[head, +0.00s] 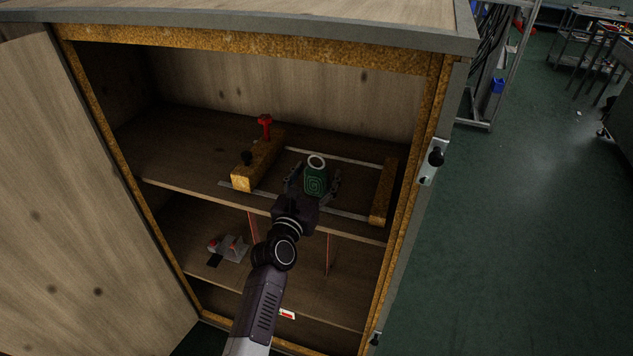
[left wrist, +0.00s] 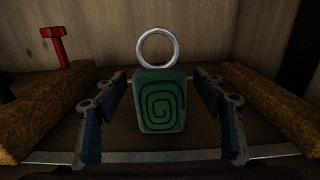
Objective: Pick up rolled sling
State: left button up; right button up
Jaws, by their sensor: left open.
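The rolled sling (head: 316,181) is a green roll with a dark spiral on its face and a pale metal ring on top. It stands on the upper shelf of the open wooden cabinet. In the left wrist view the sling (left wrist: 161,103) is centred between my fingers, with the ring above it. My left gripper (head: 313,183) reaches into the cabinet and is open, with one finger on each side of the sling. In the left wrist view the left gripper (left wrist: 161,115) shows gaps between both fingers and the roll. My right gripper is not in view.
Wooden blocks flank the sling, one at left (head: 258,160) and one at right (head: 383,192), joined by pale metal strips. A red knob (head: 265,125) rises by the left block. The cabinet door (head: 80,200) stands open at left. A lower shelf holds a grey-and-red object (head: 230,247).

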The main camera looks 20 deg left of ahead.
pick_arm(q)
jog(key=c, duration=1.4)
jog(key=shift+r, duration=0.1)
jog(key=shift+c, duration=0.3)
jog(key=shift+r, duration=0.1)
